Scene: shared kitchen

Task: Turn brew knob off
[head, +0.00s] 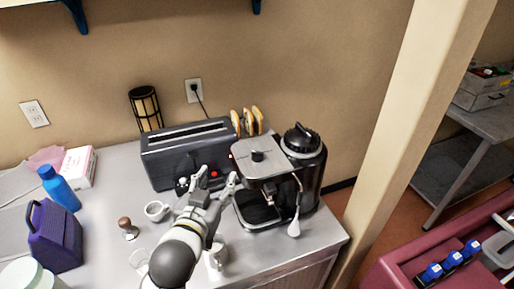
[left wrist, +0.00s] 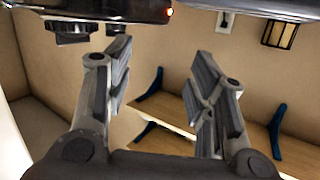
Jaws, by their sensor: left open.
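The espresso machine (head: 258,172) stands on the counter right of centre, black with a metal top. A small dark knob (head: 257,156) sits on its top; I cannot tell whether it is the brew knob or how it is set. In the left wrist view, which looks upside down, a dark machine body (left wrist: 95,10) with two dark knobs (left wrist: 72,33) and a small orange light shows at the top left. My left gripper (head: 216,180) is open and empty, in front of the toaster and just left of the espresso machine. Its open fingers (left wrist: 158,80) show wall between them.
A black toaster (head: 188,151) stands close behind my left gripper. A white cup (head: 157,210), a tamper (head: 128,230), a purple bag (head: 55,238) and a blue bottle (head: 60,190) stand to the left. A beige post (head: 412,120) rises right of the counter.

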